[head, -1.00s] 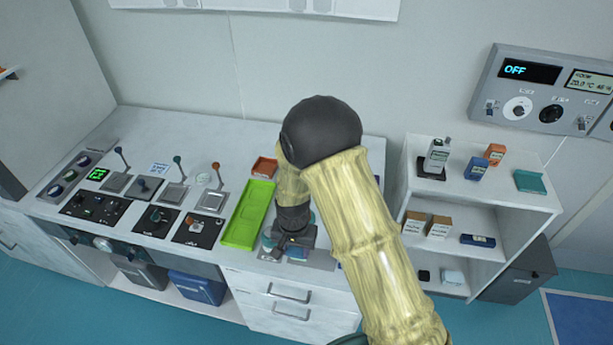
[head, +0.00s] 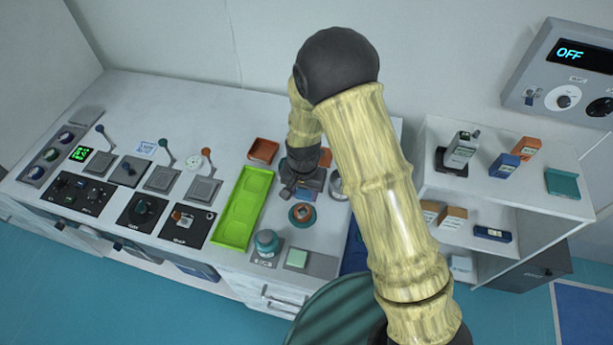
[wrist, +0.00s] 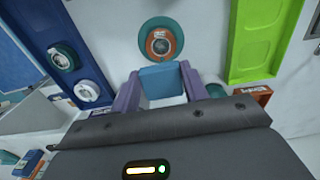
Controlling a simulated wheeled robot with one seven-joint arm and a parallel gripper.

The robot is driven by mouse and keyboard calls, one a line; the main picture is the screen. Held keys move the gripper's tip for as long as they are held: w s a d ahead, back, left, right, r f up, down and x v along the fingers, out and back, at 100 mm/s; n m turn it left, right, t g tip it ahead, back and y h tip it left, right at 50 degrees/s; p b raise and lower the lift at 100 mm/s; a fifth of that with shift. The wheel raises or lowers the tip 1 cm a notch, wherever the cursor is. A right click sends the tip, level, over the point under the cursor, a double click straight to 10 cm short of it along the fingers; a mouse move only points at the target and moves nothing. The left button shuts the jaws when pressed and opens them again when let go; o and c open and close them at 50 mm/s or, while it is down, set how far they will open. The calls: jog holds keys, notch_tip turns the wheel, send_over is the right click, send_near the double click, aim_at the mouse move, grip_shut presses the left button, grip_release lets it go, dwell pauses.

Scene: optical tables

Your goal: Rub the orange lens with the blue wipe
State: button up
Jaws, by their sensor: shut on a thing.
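The orange lens (wrist: 160,42) is a round orange disc with a pale centre in a teal ring, lying flat on the white table in the wrist view. It also shows in the head view (head: 302,214), just in front of my gripper. My gripper (wrist: 160,84) is shut on the blue wipe (wrist: 162,82), a small square block between its purple fingers. In the wrist view the wipe appears just below the lens, with a gap between them in the picture. I cannot tell its height above the table. In the head view my gripper (head: 303,192) partly hides the wipe.
A teal-topped container (head: 267,242) and a pale green block (head: 297,257) stand in front. A blue strip (wrist: 85,72) with round discs lies on the other side.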

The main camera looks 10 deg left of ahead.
jog(key=shift+w, duration=0.3)
jog(key=shift+s, duration=0.15)
